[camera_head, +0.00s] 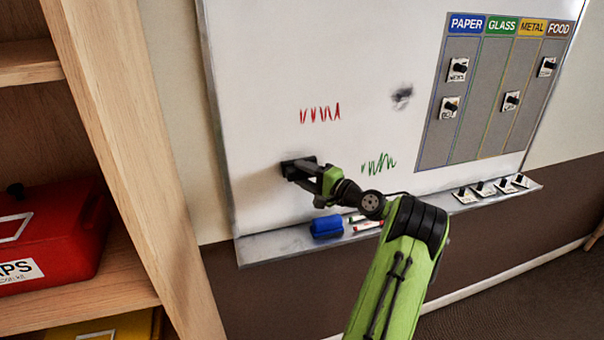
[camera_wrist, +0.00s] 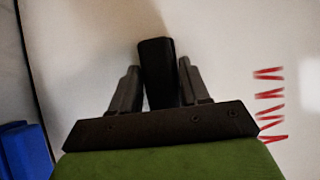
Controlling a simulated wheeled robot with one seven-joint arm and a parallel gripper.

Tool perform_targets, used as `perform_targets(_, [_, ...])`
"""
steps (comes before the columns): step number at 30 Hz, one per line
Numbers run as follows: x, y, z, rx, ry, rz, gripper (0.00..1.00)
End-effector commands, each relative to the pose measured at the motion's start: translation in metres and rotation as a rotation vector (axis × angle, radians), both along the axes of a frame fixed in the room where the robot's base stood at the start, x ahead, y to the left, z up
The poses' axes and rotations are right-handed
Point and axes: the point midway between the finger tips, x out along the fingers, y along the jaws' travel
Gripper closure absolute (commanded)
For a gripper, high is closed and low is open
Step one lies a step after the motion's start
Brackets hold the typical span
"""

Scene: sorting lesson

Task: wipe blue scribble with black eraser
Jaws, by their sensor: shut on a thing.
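My gripper (camera_head: 305,178) is at the lower left of the whiteboard (camera_head: 300,60), shut on the black eraser (camera_head: 291,167). In the wrist view the black eraser (camera_wrist: 156,72) stands between the two fingers of my gripper (camera_wrist: 158,85), against or very near the white surface; contact is hard to tell. No blue scribble shows in either view; the board around the eraser looks white, and the part behind the eraser and gripper is hidden.
A red scribble (camera_head: 320,114), a green scribble (camera_head: 379,163) and a grey smudge (camera_head: 402,96) are on the board. The ledge (camera_head: 275,245) below holds a blue block-like thing (camera_head: 327,227), markers and several magnet cards. A wooden shelf (camera_head: 135,150) stands close at left.

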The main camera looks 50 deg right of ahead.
Motion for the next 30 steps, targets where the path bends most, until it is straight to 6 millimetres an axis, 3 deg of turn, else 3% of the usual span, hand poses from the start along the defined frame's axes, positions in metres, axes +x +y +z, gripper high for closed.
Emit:
perform_targets(7, [0.014,0.023,-0.002,0.000,-0.001,0.004,0.79])
perform_targets(30, [0.043,0.063,-0.001,-0.001,-0.001,0.004,0.79])
